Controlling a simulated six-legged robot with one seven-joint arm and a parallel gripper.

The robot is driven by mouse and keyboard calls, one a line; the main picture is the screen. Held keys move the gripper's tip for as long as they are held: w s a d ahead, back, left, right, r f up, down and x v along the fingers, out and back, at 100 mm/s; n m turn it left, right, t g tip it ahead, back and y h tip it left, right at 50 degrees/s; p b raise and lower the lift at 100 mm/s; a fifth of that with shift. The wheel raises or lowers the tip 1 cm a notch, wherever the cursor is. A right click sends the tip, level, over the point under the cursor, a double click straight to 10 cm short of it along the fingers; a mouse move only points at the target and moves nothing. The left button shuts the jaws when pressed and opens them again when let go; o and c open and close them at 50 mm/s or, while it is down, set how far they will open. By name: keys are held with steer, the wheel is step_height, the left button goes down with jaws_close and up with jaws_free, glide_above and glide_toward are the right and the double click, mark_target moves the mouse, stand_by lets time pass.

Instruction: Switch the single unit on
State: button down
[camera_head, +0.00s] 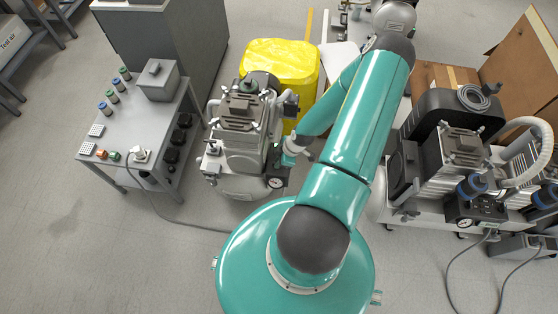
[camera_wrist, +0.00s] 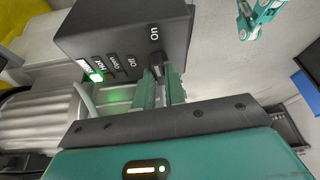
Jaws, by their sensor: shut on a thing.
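The single unit (camera_head: 243,133) is a grey compressor standing alone in the middle of the head view, with a round gauge at its lower right. Its dark switch box (camera_wrist: 120,35) fills the upper part of the wrist view. A lit green indicator (camera_wrist: 96,77) and small white labels show on the box, and an "ON" mark stands above a dark switch knob (camera_wrist: 155,68). My gripper (camera_wrist: 168,82) is shut on this knob, its green fingers on either side. In the head view my gripper (camera_head: 287,158) is at the unit's right side, and its fingertips are hard to make out.
A grey table (camera_head: 125,120) with jars and a small box stands left of the unit. A yellow-covered object (camera_head: 285,60) is behind it. A larger compressor assembly (camera_head: 455,140) with a white hose stands right. Cables lie on the floor; the lower left floor is clear.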

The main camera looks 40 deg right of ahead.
steer(key=shift+m+h, duration=0.3)
steer(key=shift+m, duration=0.4)
steer(key=c, duration=1.5)
jaws_free()
steer(key=shift+o, duration=0.2)
steer(key=shift+r, duration=0.1)
steer(key=v, duration=1.3)
steer(key=shift+s+r, duration=0.25)
steer(key=shift+d, duration=0.15)
